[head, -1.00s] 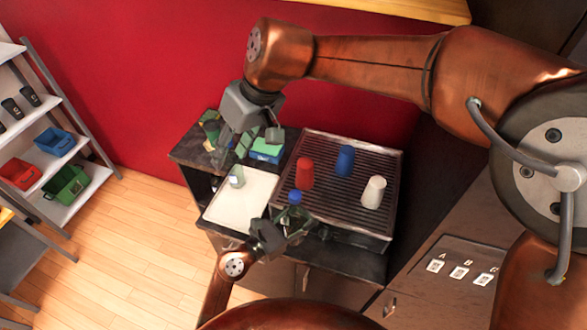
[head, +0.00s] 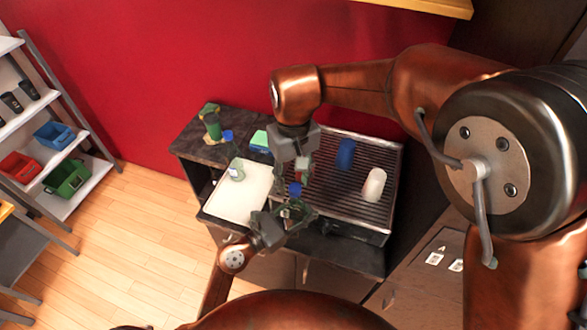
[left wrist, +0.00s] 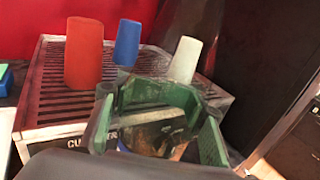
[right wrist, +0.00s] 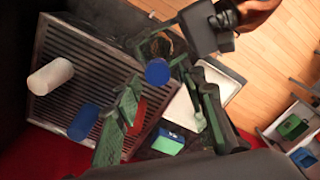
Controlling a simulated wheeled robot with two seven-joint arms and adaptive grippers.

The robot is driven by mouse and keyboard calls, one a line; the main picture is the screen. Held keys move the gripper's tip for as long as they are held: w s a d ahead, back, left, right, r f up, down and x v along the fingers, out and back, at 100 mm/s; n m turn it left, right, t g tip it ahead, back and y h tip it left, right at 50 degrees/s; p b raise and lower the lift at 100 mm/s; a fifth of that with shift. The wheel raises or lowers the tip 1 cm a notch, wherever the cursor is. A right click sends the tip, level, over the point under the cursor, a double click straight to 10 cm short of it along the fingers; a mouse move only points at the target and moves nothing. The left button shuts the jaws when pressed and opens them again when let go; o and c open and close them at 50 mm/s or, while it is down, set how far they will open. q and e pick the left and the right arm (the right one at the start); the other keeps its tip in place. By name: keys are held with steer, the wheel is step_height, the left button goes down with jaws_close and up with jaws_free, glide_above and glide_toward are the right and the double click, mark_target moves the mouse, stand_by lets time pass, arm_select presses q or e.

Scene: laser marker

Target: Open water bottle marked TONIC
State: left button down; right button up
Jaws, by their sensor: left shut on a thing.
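A bottle with a blue cap (head: 295,189) stands in front of the grated machine. My left gripper (head: 284,214) is shut on its body; the gripper hides most of it, and I cannot read its label. In the right wrist view the blue cap (right wrist: 157,72) lies between the spread fingers. My right gripper (head: 297,174) is open, pointing down just above the cap. A second clear bottle (head: 236,172), with a blue cap (head: 228,135) and a small label too small to read, stands at the white tray (head: 240,205).
The grated machine (head: 335,205) carries a blue cup (head: 345,154), a white cup (head: 374,185) and a red cup (left wrist: 83,52), which my right gripper mostly hides in the head view. A green and blue box (head: 260,141) and a green item (head: 212,125) stand at the back left.

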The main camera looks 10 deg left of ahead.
steer(key=shift+f, duration=0.8)
steer(key=shift+c, duration=0.2)
jaws_close()
steer(key=n, duration=0.4)
steer(key=shift+s+a, duration=0.1)
steer(key=shift+a, duration=0.05)
steer(key=n, duration=1.3)
steer(key=shift+r, duration=0.1)
